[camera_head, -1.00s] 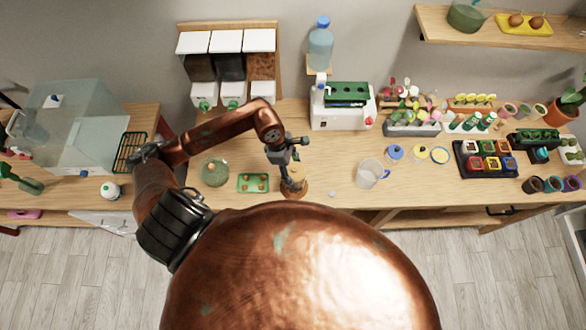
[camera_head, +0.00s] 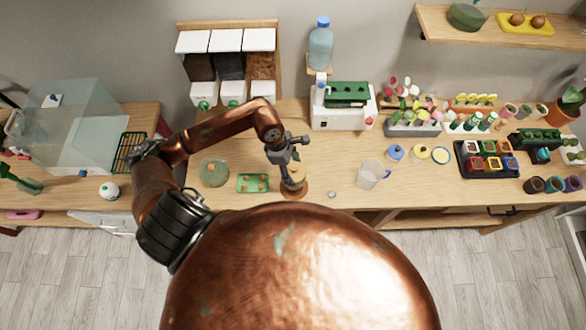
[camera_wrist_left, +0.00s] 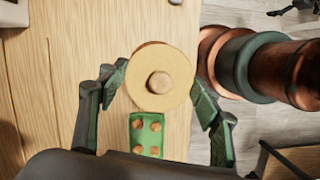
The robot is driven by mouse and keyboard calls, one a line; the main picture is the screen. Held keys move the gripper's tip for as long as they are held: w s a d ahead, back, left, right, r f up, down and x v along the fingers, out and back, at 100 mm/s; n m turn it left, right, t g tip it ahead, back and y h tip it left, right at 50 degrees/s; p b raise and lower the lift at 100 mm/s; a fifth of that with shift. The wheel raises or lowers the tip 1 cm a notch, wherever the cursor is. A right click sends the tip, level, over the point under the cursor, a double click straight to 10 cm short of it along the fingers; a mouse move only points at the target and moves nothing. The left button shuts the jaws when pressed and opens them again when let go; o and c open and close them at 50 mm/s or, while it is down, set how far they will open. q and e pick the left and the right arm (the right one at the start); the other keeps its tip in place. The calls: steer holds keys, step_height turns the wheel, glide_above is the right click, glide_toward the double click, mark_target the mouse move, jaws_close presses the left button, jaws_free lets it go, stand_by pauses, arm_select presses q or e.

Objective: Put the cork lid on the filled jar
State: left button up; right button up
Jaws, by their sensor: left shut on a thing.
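The cork lid (camera_wrist_left: 160,80) is a pale round disc with a brown knob in its middle, seen from above in the left wrist view. My left gripper (camera_head: 291,172) is shut on it, with one finger at each side of the disc (camera_wrist_left: 158,82). A darker rim shows below the lid's far edge; in the head view a round brown piece (camera_head: 293,193) shows under the gripper. I cannot tell whether the lid rests on it. A round glass jar (camera_head: 214,172) with green contents stands to the left on the table. My right gripper is not in view.
A green tray (camera_head: 253,183) with several brown knobs lies between jar and gripper, and also shows in the left wrist view (camera_wrist_left: 147,134). A clear pitcher (camera_head: 371,174) stands to the right. Dispensers (camera_head: 230,65) stand behind.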

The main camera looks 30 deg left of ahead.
arm_select(q)
steer(key=o, duration=1)
steer(key=shift+o, duration=0.4)
steer(key=o, duration=0.4)
steer(key=shift+o, duration=0.2)
steer(key=shift+r, duration=0.1)
steer(key=shift+r+p, duration=1.45)
steer(key=shift+r, duration=2)
